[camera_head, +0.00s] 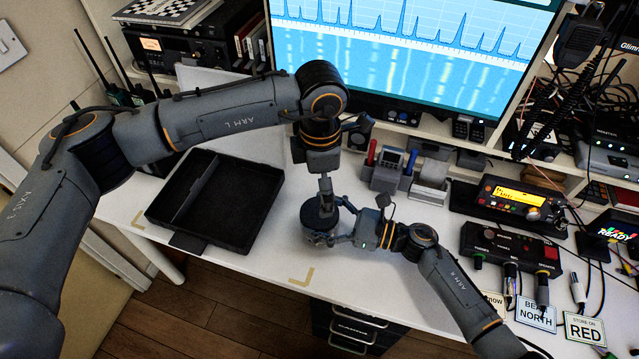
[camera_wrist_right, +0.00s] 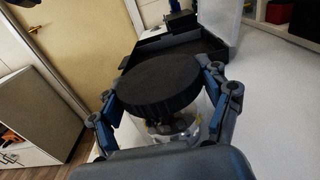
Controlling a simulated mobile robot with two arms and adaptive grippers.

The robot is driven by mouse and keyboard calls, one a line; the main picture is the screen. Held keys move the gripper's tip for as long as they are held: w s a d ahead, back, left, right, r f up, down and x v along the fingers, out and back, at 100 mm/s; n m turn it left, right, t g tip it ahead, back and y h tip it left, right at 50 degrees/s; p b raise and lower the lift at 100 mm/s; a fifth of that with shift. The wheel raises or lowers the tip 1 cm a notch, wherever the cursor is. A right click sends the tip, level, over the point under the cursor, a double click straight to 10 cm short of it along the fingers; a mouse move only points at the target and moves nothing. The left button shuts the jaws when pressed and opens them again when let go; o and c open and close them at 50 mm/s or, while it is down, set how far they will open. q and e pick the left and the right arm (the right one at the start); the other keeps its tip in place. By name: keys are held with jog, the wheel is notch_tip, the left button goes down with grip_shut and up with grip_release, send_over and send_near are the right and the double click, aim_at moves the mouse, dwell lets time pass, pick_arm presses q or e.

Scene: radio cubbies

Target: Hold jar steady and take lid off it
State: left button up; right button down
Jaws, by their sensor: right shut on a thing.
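The jar has a wide round black lid (camera_wrist_right: 160,85) and a clear body (camera_wrist_right: 172,130) with small things inside, as the right wrist view shows. The lid is on the jar. In the head view the jar (camera_head: 320,236) stands upright near the table's front edge. My right gripper (camera_head: 337,235) comes from the right and is shut on the jar, with a finger (camera_wrist_right: 215,105) on either side of it below the lid. My left gripper (camera_head: 325,197) points down over the jar in the head view. Its fingers look narrow, and their opening is unclear. The right wrist view shows nothing on the lid's top.
An open black tray (camera_head: 262,205) lies left of the jar. A pen and device holder (camera_head: 385,170) stands behind my right gripper. Radio gear (camera_head: 515,205) and label cards fill the right side. A monitor (camera_head: 420,45) stands at the back.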

aim_at(319, 224)
pick_arm(q)
jog(key=m, duration=0.6)
jog(key=shift+m, duration=0.3)
jog(key=m, duration=1.4)
jog(key=shift+m, duration=0.3)
jog(key=m, duration=0.6)
jog(key=shift+m, duration=0.4)
jog(key=shift+f, duration=4.05)
